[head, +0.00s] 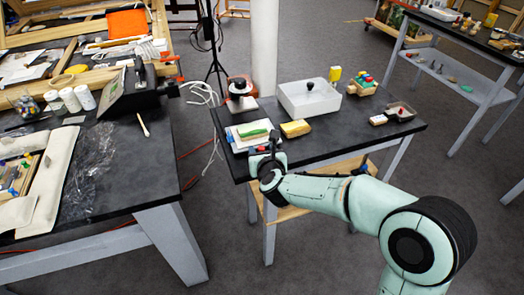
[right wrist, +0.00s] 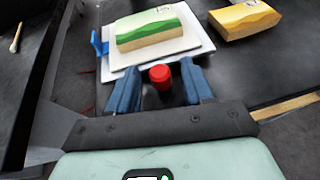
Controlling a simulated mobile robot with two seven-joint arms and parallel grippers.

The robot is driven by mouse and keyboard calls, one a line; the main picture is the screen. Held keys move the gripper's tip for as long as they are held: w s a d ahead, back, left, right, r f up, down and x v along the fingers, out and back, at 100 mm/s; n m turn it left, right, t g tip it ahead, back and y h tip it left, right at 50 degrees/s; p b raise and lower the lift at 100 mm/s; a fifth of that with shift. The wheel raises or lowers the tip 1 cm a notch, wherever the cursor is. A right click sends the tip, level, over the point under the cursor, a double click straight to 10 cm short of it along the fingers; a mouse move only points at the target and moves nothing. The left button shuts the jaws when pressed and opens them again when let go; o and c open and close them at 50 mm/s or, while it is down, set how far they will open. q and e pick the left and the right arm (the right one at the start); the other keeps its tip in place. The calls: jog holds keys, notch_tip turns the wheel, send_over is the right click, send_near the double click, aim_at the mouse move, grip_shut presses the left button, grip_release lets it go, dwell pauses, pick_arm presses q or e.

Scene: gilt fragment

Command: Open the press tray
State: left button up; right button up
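On the small dark table, a white tray (head: 236,146) carries a block with a green, wavy top (head: 254,129). In the right wrist view the white tray (right wrist: 122,68) lies just beyond my fingers, with a blue part (right wrist: 99,42) at its left edge. A red round knob (right wrist: 160,77) stands at the tray's near side. My right gripper (right wrist: 160,67) is open, with blue fingers on either side of the knob and a visible gap at each side. In the head view the right gripper (head: 267,154) is at the table's front edge. My left gripper is out of view.
A yellow block (head: 295,129) lies right of the tray. Behind stand a white box with a black knob (head: 308,97), coloured blocks (head: 362,84) and a small open box (head: 400,111). A cluttered workbench (head: 150,180) stands at left. The small table's front right is clear.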

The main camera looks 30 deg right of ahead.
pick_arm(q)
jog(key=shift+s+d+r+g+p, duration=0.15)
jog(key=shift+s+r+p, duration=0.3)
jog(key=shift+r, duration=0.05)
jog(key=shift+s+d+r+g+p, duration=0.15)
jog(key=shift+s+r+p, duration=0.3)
pick_arm(e)
jog(key=v, duration=1.3)
jog(key=shift+r, duration=0.2)
jog(key=shift+s, duration=0.15)
